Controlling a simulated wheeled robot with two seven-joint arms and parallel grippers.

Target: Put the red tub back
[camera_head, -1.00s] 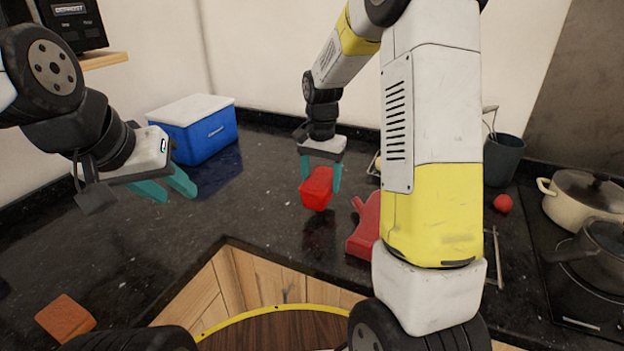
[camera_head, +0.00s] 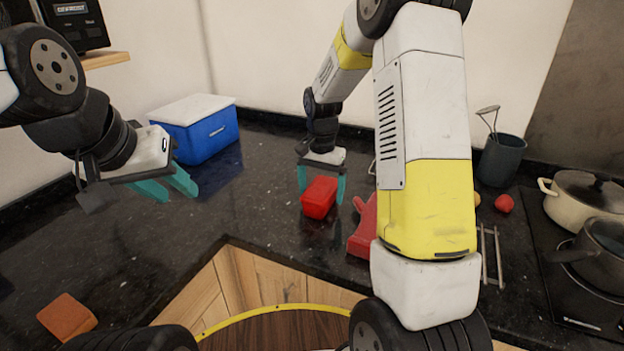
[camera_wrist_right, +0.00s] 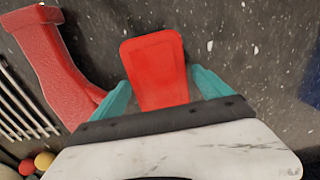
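The red tub (camera_head: 319,197) sits on the dark counter between the fingers of my right gripper (camera_head: 321,184). In the right wrist view the tub (camera_wrist_right: 156,68) lies between the two teal fingers (camera_wrist_right: 161,84), with a narrow gap at each side, so the gripper looks open around it. My left gripper (camera_head: 168,188) is open and empty above the counter at the left.
A red object (camera_head: 364,228) lies close to the tub's right, partly behind my right arm. A blue cooler box (camera_head: 205,137) stands at the back left. A brown block (camera_head: 66,316) is front left. A dark utensil pot (camera_head: 502,160), a red ball (camera_head: 504,203) and cooking pots (camera_head: 585,198) are right.

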